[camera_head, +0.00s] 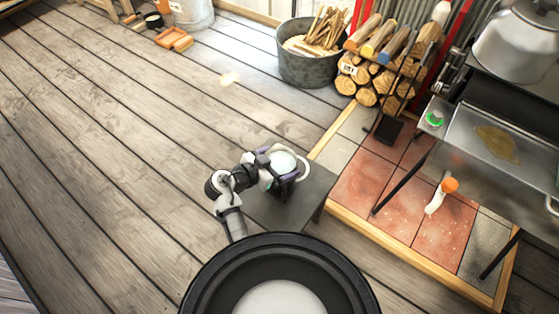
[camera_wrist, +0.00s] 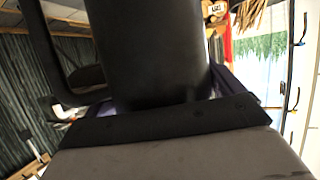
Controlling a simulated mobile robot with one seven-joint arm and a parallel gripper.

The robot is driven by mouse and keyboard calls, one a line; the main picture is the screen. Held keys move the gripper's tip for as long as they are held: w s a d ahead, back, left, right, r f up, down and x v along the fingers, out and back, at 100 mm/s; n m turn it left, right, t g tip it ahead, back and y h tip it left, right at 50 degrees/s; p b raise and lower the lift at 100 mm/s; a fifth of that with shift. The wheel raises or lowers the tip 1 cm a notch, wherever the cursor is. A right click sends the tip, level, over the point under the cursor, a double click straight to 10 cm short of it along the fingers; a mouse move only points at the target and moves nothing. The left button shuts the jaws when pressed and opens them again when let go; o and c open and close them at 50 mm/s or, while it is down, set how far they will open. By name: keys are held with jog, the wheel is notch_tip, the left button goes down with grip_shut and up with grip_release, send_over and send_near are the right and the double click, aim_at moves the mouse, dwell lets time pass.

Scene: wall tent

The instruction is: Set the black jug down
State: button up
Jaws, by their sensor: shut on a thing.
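The black jug (camera_wrist: 150,45) fills the upper middle of the wrist view, with its handle (camera_wrist: 62,60) on the left. My gripper (camera_wrist: 155,98) is shut on it, with purple finger parts showing at both sides of the jug. In the head view my gripper (camera_head: 284,184) is over a small dark grey table (camera_head: 262,209). I cannot tell whether the jug's base touches the tabletop.
A tiled hearth (camera_head: 385,195) with a raised wooden edge lies right of the table. A metal stove (camera_head: 500,140) on thin legs stands on it. Stacked firewood (camera_head: 385,65) and a metal tub of kindling (camera_head: 308,68) are behind. Open plank floor lies to the left.

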jog(key=o, duration=1.7)
jog(key=shift+r, duration=0.2)
jog(key=v, duration=1.2)
jog(key=shift+f, duration=0.15)
jog(key=shift+a, duration=0.1)
